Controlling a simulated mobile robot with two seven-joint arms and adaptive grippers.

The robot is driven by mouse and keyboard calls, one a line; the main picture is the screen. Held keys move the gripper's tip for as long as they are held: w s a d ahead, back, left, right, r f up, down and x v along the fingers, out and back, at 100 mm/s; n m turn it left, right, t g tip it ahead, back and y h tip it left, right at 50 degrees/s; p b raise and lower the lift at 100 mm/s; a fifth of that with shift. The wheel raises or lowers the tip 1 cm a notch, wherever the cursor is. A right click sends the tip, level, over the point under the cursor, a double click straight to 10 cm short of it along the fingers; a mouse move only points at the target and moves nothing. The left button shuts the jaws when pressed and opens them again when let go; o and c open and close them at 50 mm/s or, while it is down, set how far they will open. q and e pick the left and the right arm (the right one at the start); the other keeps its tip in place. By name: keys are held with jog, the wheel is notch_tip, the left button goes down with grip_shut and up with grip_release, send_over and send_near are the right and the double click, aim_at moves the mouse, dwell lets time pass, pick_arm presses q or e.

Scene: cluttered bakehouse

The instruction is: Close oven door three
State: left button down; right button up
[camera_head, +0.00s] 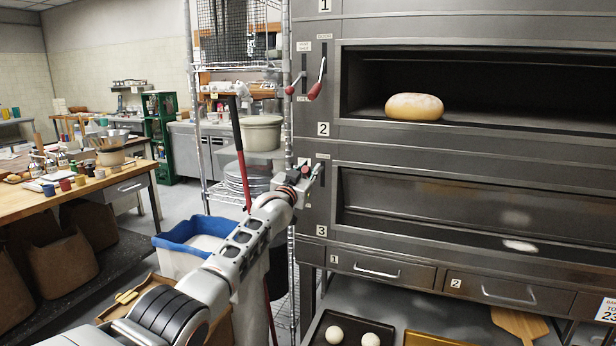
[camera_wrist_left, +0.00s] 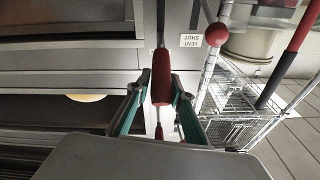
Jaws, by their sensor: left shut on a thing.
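Oven door three (camera_head: 440,200) is a dark, shiny panel in the lower oven opening, beside the number 3. A dark strip shows under it, with a pale spot at its right; I cannot tell exactly how far the door stands open. My left gripper (camera_head: 306,174) is at the lever left of this opening, its fingers small in the head view. In the left wrist view my left gripper (camera_wrist_left: 160,88) is shut on the red grip of the door lever (camera_wrist_left: 163,76), with a finger on each side. My right gripper is not in view.
Deck two above is open, with a round loaf (camera_head: 414,106) inside and its own red-gripped lever (camera_head: 317,82). A red vent knob (camera_wrist_left: 217,36) is close beside my left gripper. A wire rack (camera_head: 197,120) and a blue-rimmed bin (camera_head: 196,226) stand left of the oven.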

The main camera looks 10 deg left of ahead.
pick_arm(q)
jog(key=shift+w+a+r, duration=0.1)
jog(key=shift+a+r, duration=0.05)
jog(key=shift+r, duration=0.3)
jog(key=c, duration=1.8)
grip_release()
jog(key=shift+w+f, duration=0.1)
jog(key=shift+f, duration=0.1)
jog(key=shift+s+f, duration=0.15)
jog(key=shift+s, duration=0.3)
jog(key=v, duration=1.1)
jog(key=shift+s+a, duration=0.1)
